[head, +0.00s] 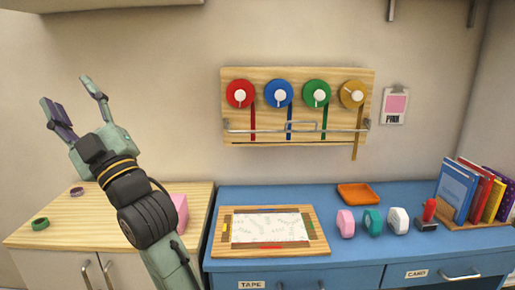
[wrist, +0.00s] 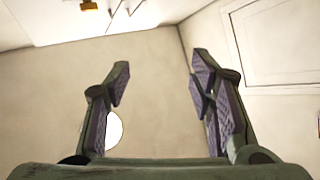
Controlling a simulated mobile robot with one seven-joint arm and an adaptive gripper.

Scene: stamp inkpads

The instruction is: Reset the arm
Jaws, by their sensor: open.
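My gripper (head: 76,107) is raised at the left in the head view, above the wooden-topped cabinet and well clear of it. Its two fingers point up and are spread apart with nothing between them. In the wrist view my gripper (wrist: 160,85) is also open and empty, with only the wall and ceiling beyond the fingers. My arm rises from the lower middle of the head view and hides part of a pink block (head: 181,210) on the cabinet.
The wooden cabinet top (head: 75,225) holds a green ring (head: 40,224) and a purple ring (head: 77,191). The blue desk (head: 360,240) holds a framed sheet (head: 268,228), an orange tray (head: 357,194), several tape rolls and books. A tape rack (head: 297,78) hangs above.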

